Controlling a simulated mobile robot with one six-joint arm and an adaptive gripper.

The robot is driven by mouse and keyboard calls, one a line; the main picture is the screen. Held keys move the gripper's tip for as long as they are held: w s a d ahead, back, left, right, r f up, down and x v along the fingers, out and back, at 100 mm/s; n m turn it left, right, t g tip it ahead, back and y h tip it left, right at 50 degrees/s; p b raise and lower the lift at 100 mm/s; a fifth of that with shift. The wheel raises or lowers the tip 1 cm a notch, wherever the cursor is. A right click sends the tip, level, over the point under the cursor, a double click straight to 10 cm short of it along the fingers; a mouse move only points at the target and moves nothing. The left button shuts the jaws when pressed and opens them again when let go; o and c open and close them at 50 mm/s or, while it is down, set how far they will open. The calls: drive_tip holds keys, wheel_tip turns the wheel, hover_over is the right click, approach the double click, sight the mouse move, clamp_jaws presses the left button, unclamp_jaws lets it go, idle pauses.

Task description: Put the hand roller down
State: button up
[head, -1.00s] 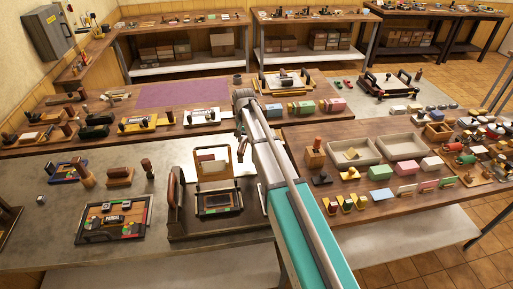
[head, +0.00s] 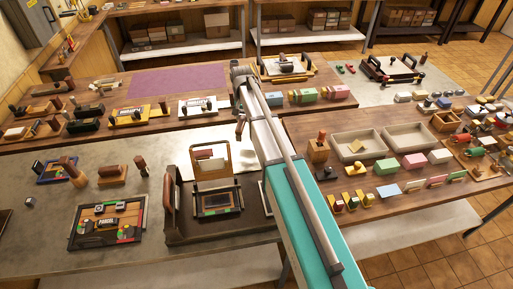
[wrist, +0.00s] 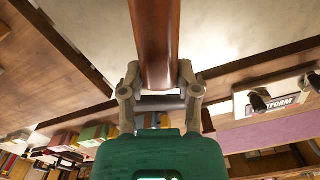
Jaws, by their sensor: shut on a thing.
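The hand roller shows in the wrist view as a long, glossy red-brown wooden handle (wrist: 155,35) running up out of the picture. My gripper (wrist: 158,88) is shut on it, one finger on each side. The roller's far end is cut off by the frame edge. Below the handle in the wrist view lies a pale, bright surface. In the head view my arm hides most of the gripper, and a small brown piece (head: 240,127) shows beside the arm, probably the held handle. I cannot tell how far it is above the table.
The grey metal table (head: 40,240) holds a framed dark press (head: 210,230) and a tray of coloured parts (head: 108,224). A purple mat (head: 178,80) lies on the wooden table behind. Shallow bins (head: 403,143) and small coloured blocks stand right. A bare bright patch lies just left of my arm.

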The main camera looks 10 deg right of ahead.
drive_tip(key=shift+a, duration=0.1)
drive_tip(key=s+d+r+n+p, duration=0.1)
drive_tip(key=s+d+n, duration=0.1)
drive_tip(key=s, duration=0.6)
drive_tip(key=s+d+r+n+p, duration=0.1)
drive_tip(key=s+d, duration=0.3)
drive_tip(key=s, duration=0.4)
drive_tip(key=shift+s+d+r+n+p, duration=0.25)
drive_tip(key=shift+r+n+p, duration=0.2)
drive_tip(key=shift+n, duration=0.15)
drive_tip(key=w+f+b, duration=0.3)
drive_tip(key=w, duration=0.1)
drive_tip(key=w+f+b, duration=0.3)
drive_tip(key=w, duration=0.1)
drive_tip(key=w+a+f+b, duration=0.1)
drive_tip(key=w+f+b, duration=0.2)
drive_tip(key=w, duration=0.2)
drive_tip(key=shift+w, duration=0.1)
drive_tip(key=shift+f, duration=0.1)
